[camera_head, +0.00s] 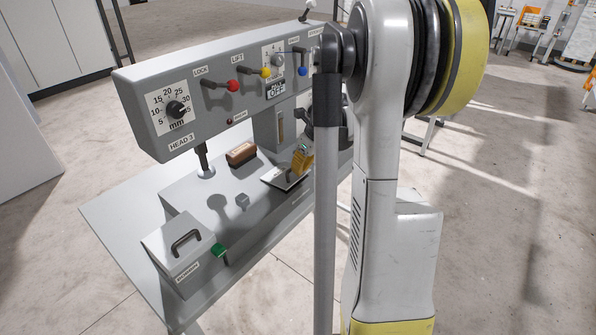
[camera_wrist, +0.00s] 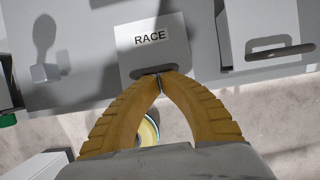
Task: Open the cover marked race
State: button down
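The cover marked RACE (camera_wrist: 182,58) is a grey panel with a white label in the upper middle of the wrist view. A dark slot or lip runs along its near edge. In the head view the panel (camera_head: 275,180) lies low on the machine, beside my gripper (camera_head: 302,160). In the wrist view my gripper (camera_wrist: 160,82) has its tan ribbed fingers brought together at the tips, right at that near edge. A thin dark line shows between the tips. I cannot tell whether they pinch the lip. The panel looks flat and closed.
The machine head (camera_head: 205,110) with a dial and coloured levers overhangs the bed. A brown block (camera_head: 241,154) and a grey lidded box (camera_head: 182,256) with a handle stand on the bed. In the wrist view a dark handle (camera_wrist: 281,50) is at right.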

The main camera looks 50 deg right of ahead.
aim_at(291, 174)
jog(key=w+r+g+p, duration=0.2)
jog(key=r, duration=0.1)
jog(key=shift+a+g, duration=0.2)
jog(key=shift+g, duration=0.2)
jog(key=shift+w+r+p, duration=0.2)
jog(key=shift+r+p, duration=0.05)
jog(key=shift+p, duration=0.25)
jog(key=shift+w+r+p, duration=0.4)
jog(key=shift+w+r, duration=0.2)
jog(key=shift+w, duration=0.1)
jog(key=shift+w+a+r+p, duration=0.1)
jog(key=shift+w+r+p, duration=0.3)
jog(key=shift+w, duration=0.45)
jog(key=shift+w+r+p, duration=0.25)
jog(key=shift+w+r, duration=0.1)
jog(key=shift+w, duration=0.5)
